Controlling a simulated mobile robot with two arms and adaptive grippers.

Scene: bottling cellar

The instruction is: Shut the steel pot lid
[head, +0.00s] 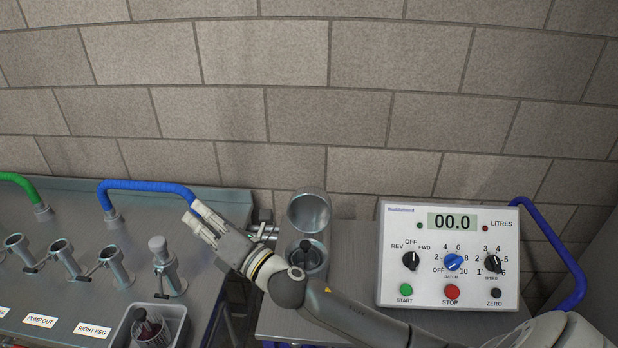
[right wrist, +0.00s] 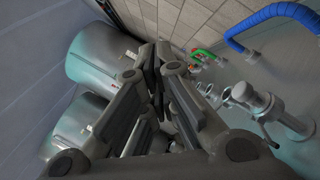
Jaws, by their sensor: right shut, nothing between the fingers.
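The steel pot (head: 321,262) stands on a steel surface in the middle of the head view. Its round lid (head: 309,212) stands open, tilted up at the back of the pot. A dark knob-like part (head: 306,246) shows at the pot's mouth. My right gripper (head: 198,218) is shut and empty, left of the pot and lid and apart from them. My right forearm crosses in front of the pot and hides its lower part. The shut fingers also show in the right wrist view (right wrist: 154,72). My left gripper is not in view.
A control box (head: 448,254) with knobs and buttons stands right of the pot. On the left, a steel counter (head: 70,255) carries several taps, a blue hose (head: 150,184) and a grey bin (head: 178,316). A block wall is behind. Large steel kegs (right wrist: 100,62) show in the right wrist view.

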